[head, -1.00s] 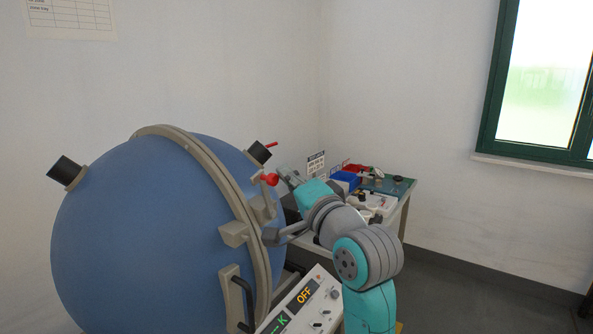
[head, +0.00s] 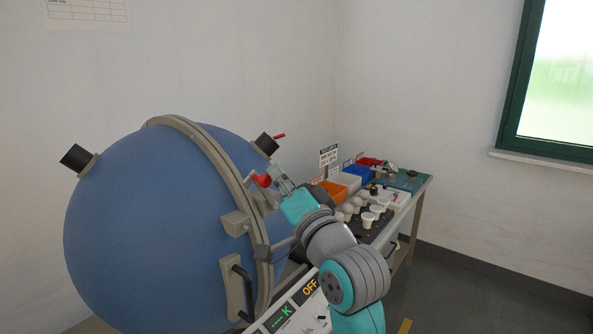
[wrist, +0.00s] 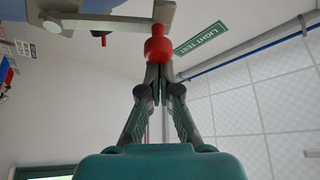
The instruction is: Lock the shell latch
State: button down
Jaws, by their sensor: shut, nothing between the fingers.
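The large blue sphere shell (head: 140,220) fills the left of the head view, with a beige ring flange (head: 222,160) around its seam. The latch's red knob (head: 262,181) sits close beside the ring at its upper right. In the wrist view the red knob (wrist: 158,50) hangs at the end of a grey-beige latch bar (wrist: 115,22). My gripper (head: 275,177) is at the knob. Its fingers (wrist: 157,85) are shut and empty, with their tips right at the knob, touching it or nearly so. The latch's seat is partly hidden by my gripper.
A dark handle (head: 243,290) juts from the lower flange.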

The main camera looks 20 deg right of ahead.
aim_at(263, 184)
jog(key=n+y, duration=0.1)
jog(key=s+a+f+n, duration=0.1)
jog(key=n, duration=0.1)
jog(key=a+f+n+y, duration=0.1)
jog(key=n, duration=0.1)
jog(key=shift+s+a+y, duration=0.1)
jog(key=shift+s+y, duration=0.2)
notch_tip(263, 184, down, 6)
jog(key=s+a+n+y, duration=0.2)
jog(key=n+y, duration=0.1)
jog(key=n, duration=0.3)
jog(key=shift+a+f+g, duration=0.2)
jog(key=shift+a+g, duration=0.1)
jog(key=shift+w+f, duration=0.1)
jog(key=shift+f, duration=0.1)
